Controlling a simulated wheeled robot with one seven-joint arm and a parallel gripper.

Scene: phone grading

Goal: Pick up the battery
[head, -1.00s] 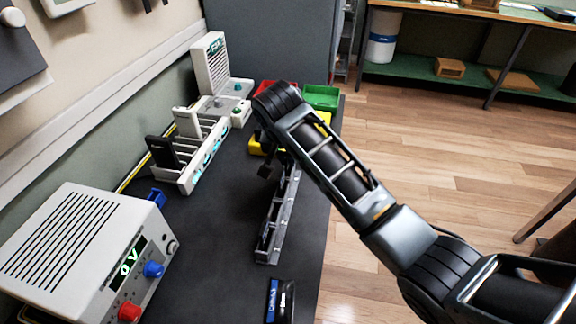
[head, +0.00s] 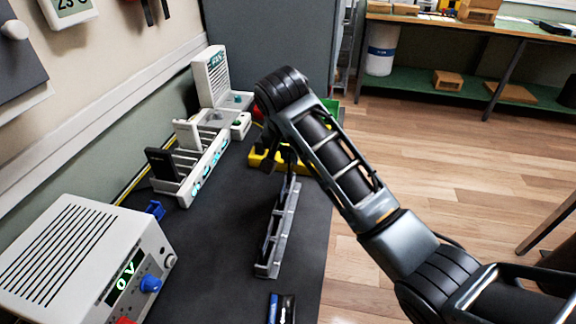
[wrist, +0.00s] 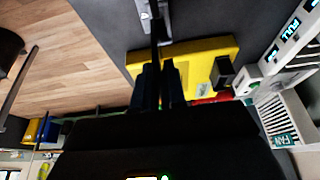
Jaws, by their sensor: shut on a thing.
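My gripper (wrist: 160,82) is shut on a thin dark slab (wrist: 157,28), seen edge-on in the wrist view, which I take to be the battery. In the head view my gripper (head: 286,158) hangs over the far end of a grey metal slotted rack (head: 284,230) on the dark bench. The arm and wrist hide much of that spot, so I cannot tell whether the slab is clear of the rack. A yellow tray (head: 262,163) lies just beyond, and it also shows in the wrist view (wrist: 205,48).
A white dock (head: 186,190) with dark slabs stands left along the wall. A white power supply (head: 75,255) is at the near left. A green bin (head: 333,106) is at the far end. A dark and blue item (head: 281,308) lies near. The bench right of the rack is clear.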

